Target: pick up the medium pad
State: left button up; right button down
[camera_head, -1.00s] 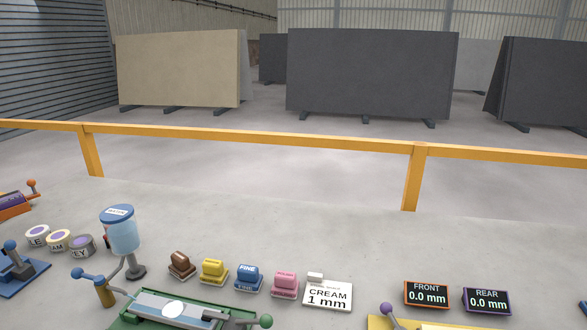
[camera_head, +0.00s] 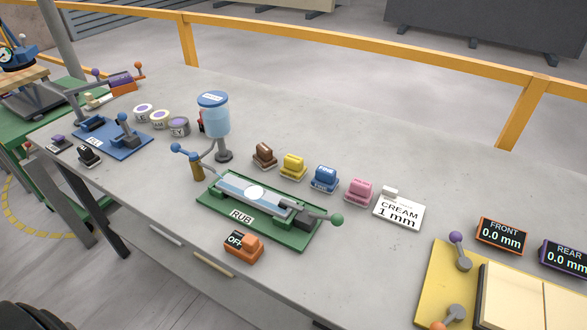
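Four small handled pads stand in a row on the grey table: a brown pad (camera_head: 265,155), a yellow pad (camera_head: 293,165), a blue pad (camera_head: 325,178) and a pink pad (camera_head: 360,191). Each sits on its own small base. The blue one read FINE in the earlier frame. The labels on the others are too small to read, so I cannot tell by lettering which is the medium pad. Neither of my grippers is in view.
The green RUB fixture (camera_head: 310,240) lies in front of the pads, with an orange OFF switch (camera_head: 243,246) nearer. A blue-topped jar (camera_head: 214,118) stands left, a CREAM 1 mm card (camera_head: 399,211) right. A yellow rail (camera_head: 370,66) runs behind the table.

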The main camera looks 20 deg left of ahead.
aim_at(294, 169)
jog(key=j+z, duration=0.25)
jog(key=k+j+z, duration=0.25)
jog(key=j, duration=0.15)
jog(key=j+z, duration=0.2)
jog(key=j, duration=0.15)
